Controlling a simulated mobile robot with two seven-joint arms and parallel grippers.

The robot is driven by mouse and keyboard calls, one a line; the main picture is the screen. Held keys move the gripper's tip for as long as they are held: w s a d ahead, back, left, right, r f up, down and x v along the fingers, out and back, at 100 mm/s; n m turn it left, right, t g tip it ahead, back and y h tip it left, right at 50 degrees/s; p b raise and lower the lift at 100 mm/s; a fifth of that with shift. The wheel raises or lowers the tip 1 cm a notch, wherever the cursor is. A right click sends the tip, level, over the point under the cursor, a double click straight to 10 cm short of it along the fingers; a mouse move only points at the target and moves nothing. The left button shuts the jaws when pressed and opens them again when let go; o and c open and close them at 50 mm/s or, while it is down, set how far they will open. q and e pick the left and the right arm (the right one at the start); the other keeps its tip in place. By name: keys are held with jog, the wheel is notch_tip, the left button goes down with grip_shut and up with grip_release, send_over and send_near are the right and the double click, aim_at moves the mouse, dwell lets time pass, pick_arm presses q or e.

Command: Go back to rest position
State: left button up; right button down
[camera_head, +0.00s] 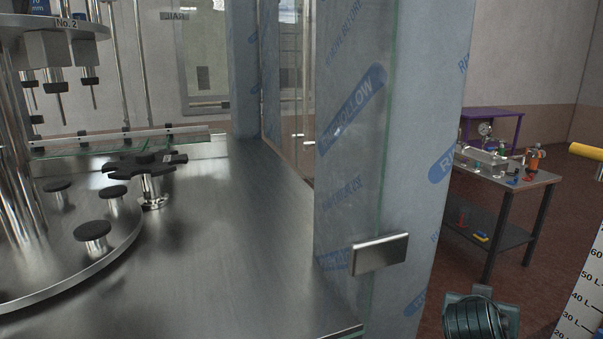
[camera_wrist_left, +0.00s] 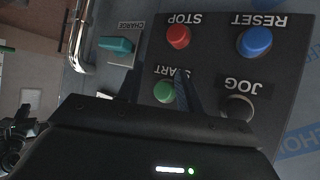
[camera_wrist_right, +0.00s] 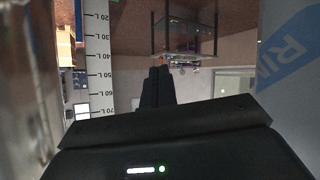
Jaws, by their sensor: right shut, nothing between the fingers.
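My left gripper (camera_wrist_left: 160,72) shows in the left wrist view with its two fingers apart and nothing seen between them. It is in front of a grey control panel (camera_wrist_left: 215,65), which appears upside down. The panel has a red STOP button (camera_wrist_left: 178,37), a blue RESET button (camera_wrist_left: 255,41), a green START button (camera_wrist_left: 164,91) partly behind the fingers, and a dark JOG knob (camera_wrist_left: 237,106). My right gripper (camera_wrist_right: 158,85) is shut and empty in the right wrist view, in front of open room. Neither gripper shows in the head view.
The filler's steel deck (camera_head: 220,240) and round table (camera_head: 60,270) fill the left of the head view. A work table (camera_head: 520,182) stands beyond. A litre-marked scale (camera_head: 585,300) is at right.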

jog(key=s+a+f+n+g+y, duration=0.25)
jog(key=s+a+f, duration=0.25)
jog(key=s, duration=0.3)
jog(key=s+a+f+n+g+y, duration=0.1)
jog(key=s+a+f+n+y, duration=0.2)
jog(key=s+a+f, duration=0.4)
jog(key=s+a+f+n+g+y, duration=0.1)
jog(key=s+a+f+n+y, duration=0.25)
jog(key=s, duration=0.55)
jog(key=w+a+f+t+y+p, duration=0.1)
jog(key=w+a+f+t+y, duration=0.2)
jog(key=w+a+f+t, duration=0.2)
jog(key=shift+w+a+f+n+t, duration=0.3)
jog(key=shift+w+a+n+t, duration=0.1)
jog(key=shift+a+t, duration=0.45)
jog(key=shift+d, duration=0.15)
